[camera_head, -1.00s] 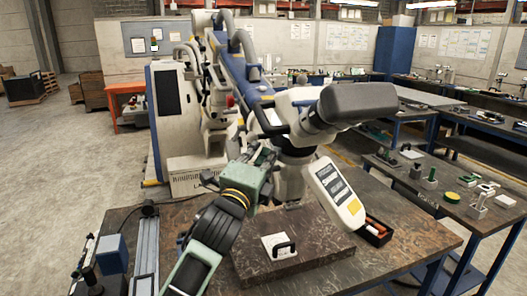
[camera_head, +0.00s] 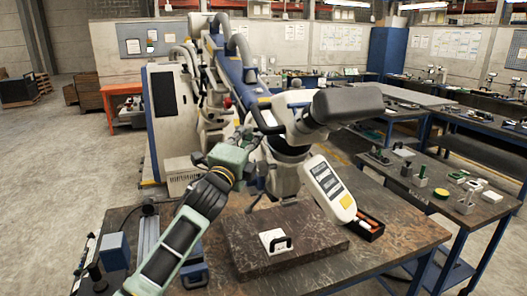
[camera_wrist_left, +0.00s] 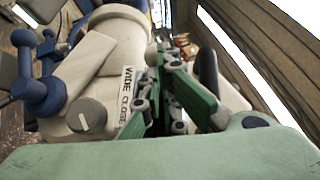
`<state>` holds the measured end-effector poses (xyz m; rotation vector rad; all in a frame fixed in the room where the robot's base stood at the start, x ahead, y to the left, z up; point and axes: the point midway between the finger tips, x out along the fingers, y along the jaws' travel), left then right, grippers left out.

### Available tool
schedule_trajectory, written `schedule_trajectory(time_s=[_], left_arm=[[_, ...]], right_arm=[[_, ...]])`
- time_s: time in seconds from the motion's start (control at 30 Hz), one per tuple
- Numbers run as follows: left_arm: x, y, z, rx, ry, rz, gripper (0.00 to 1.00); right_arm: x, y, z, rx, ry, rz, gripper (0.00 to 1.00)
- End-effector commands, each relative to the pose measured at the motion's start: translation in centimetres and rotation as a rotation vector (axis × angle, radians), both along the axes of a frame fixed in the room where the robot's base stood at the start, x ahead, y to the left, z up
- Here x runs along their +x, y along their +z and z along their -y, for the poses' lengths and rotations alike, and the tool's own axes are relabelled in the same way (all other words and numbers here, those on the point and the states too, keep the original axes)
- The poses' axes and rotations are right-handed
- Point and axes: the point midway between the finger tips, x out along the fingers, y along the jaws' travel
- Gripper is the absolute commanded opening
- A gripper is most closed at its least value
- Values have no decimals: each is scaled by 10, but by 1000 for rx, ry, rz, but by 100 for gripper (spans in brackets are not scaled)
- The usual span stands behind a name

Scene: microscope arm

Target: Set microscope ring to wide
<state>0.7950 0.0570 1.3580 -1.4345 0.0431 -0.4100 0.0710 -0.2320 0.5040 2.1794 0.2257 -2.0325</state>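The microscope has a white body with a dark grey eyepiece head (camera_head: 345,104). Below that head is a dark round band (camera_head: 286,148) around its lower body, and I cannot tell whether this is the ring. My left gripper (camera_head: 262,160) is beside this lower part, on its left, with its green fingers apart. In the left wrist view the fingers (camera_wrist_left: 165,62) reach along a white cylinder (camera_wrist_left: 100,65) bearing a label (camera_wrist_left: 125,93) that reads "WIDE" and "CLOSE". Nothing is clearly held between them, and contact with the microscope is unclear. My right gripper is not in view.
A blue knob (camera_wrist_left: 40,95) stands left of the cylinder.

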Motion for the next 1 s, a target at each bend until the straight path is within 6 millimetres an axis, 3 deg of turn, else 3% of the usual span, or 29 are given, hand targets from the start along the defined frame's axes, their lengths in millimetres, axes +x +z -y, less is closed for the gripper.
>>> schedule_trajectory(time_s=[0.27, 0.7, 1.0], left_arm=[[18, 5, -7, 2, 1, -6, 0], [27, 8, -9, 1, 0, -5, 0], [27, 9, -8, 0, -1, -4, 0]], right_arm=[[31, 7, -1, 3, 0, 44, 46], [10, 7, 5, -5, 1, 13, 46], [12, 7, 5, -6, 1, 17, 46]])
